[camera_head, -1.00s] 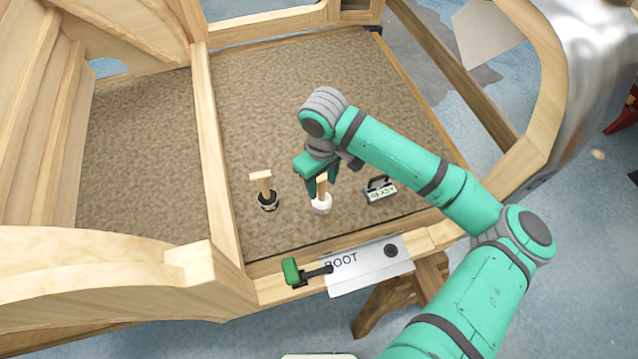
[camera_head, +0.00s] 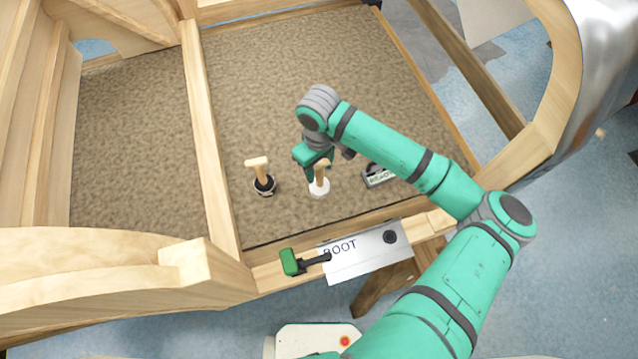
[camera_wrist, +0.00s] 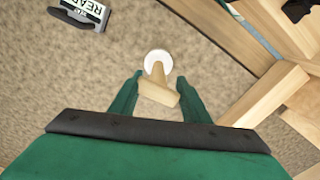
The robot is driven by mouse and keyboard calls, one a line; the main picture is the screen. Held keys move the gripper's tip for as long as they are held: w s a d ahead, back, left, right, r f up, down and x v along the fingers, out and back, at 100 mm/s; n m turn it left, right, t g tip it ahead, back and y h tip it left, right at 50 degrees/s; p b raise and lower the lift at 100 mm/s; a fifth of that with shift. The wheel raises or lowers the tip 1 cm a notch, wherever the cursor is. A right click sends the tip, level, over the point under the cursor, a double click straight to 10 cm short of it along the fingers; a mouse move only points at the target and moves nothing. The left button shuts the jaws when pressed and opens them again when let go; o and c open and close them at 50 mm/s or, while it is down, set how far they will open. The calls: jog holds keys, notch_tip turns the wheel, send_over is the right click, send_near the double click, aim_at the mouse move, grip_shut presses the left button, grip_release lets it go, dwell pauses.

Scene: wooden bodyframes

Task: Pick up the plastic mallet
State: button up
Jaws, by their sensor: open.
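The white-headed mallet (camera_head: 319,188), which appears to be the plastic one, stands head down on the brown carpeted floor of the wooden frame, its pale wooden handle upward. My gripper (camera_head: 316,170) is over it, pointing down, and partly hides the handle. In the wrist view the white head (camera_wrist: 158,61) lies just beyond the fingertips. The handle stands between the two open green fingers of my gripper (camera_wrist: 160,78), with a gap on each side. A similar mallet with a black head (camera_head: 264,185) stands to its left.
A wooden rail (camera_head: 215,170) runs left of the mallets. A BOOT plate (camera_head: 365,256) and green-handled latch (camera_head: 290,262) are in front.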

aim_at(320, 180)
notch_tip(320, 180, down, 4)
jog(key=shift+w+r, duration=0.15)
grip_shut()
jog(key=shift+r, duration=0.1)
